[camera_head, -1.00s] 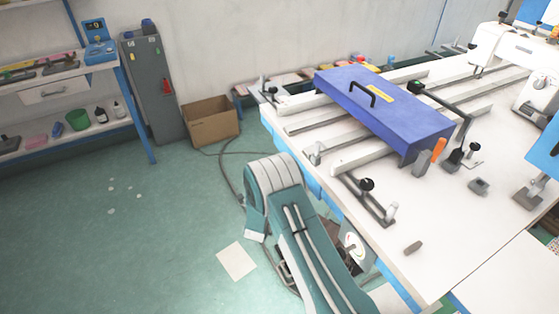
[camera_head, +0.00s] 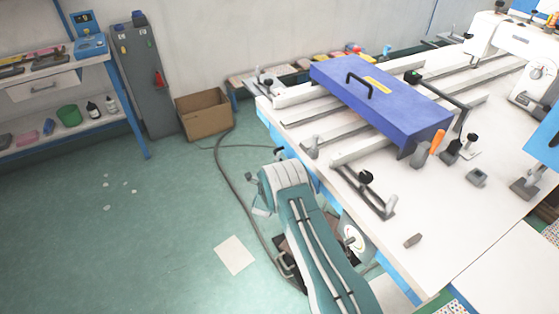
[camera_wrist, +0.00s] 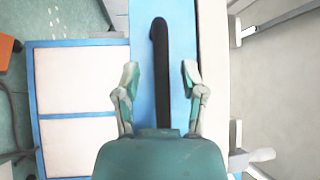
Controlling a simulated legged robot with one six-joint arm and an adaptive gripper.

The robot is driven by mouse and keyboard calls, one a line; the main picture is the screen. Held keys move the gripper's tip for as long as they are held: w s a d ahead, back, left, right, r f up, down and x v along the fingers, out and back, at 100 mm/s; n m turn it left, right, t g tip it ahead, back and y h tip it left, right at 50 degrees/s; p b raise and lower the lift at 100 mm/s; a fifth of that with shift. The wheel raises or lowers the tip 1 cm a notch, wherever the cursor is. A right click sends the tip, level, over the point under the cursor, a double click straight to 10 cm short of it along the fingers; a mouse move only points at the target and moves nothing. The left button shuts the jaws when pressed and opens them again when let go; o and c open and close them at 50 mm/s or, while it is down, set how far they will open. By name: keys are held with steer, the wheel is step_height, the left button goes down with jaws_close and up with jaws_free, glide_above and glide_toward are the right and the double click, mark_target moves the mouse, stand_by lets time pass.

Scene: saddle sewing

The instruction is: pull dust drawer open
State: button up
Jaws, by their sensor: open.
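In the wrist view a long black handle (camera_wrist: 161,70) stands out against a blue panel (camera_wrist: 178,25), which I take to be the dust drawer's front. My gripper (camera_wrist: 160,75) is open, with one teal and grey finger on each side of the handle. There is a gap between each finger and the handle; the handle's lower end is hidden behind my gripper's body. In the head view my arm covers part of the white table's (camera_head: 450,230) near side, and neither the gripper nor the drawer can be made out.
A blue box (camera_head: 380,95) with a black handle lies on rails on the table. A cardboard box (camera_head: 205,115) and grey cabinet (camera_head: 148,85) stand by the wall. A dark cable (camera_head: 235,180) runs over the floor. Green floor at left is mostly clear.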

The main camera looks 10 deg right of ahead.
steer(key=shift+w+d, duration=0.25)
steer(key=shift+c, duration=0.3)
jaws_close()
steer(key=shift+s+a, duration=0.1)
steer(key=s+a, duration=0.3)
steer(key=a, duration=0.8)
steer(key=s+a, duration=0.4)
steer(key=a, duration=0.7)
steer(key=shift+s+a+f, duration=0.2)
steer(key=shift+s+a, duration=0.05)
steer(key=shift+a, duration=0.05)
steer(key=shift+o, duration=0.3)
jaws_free()
steer(key=shift+w+r, duration=0.1)
